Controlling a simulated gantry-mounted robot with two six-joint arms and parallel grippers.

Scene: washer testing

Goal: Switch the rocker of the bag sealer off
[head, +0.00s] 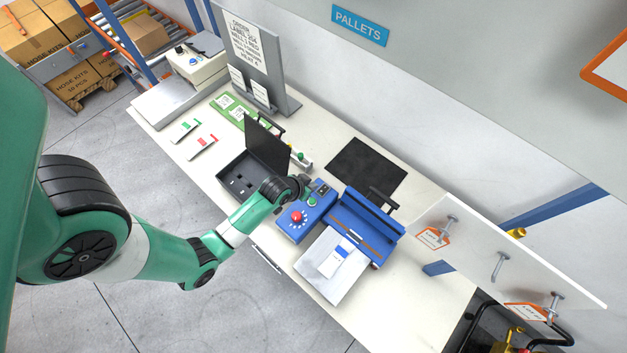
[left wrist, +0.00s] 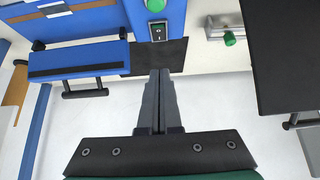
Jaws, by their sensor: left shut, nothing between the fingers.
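The bag sealer (head: 362,226) is a blue machine on the white bench, with a blue control box (head: 293,226) on its left. The box carries a red round button (head: 296,216), a green button (head: 311,201) and a small dark rocker (head: 322,188) near its far end. In the left wrist view the rocker (left wrist: 158,32) sits beside the green button (left wrist: 156,5); which side is pressed is too small to tell. My left gripper (head: 306,183) is shut and empty at the box's far end. Its fingertips (left wrist: 160,72) point towards the rocker, apart from it in the picture. My right gripper is not in view.
An open black case (head: 238,178) stands left of the control box. A green-knobbed fitting (head: 300,158) lies behind my gripper. A black mat (head: 366,167) lies flat near the wall. A white pouch (head: 335,258) rests on the sealer's front tray (head: 322,284).

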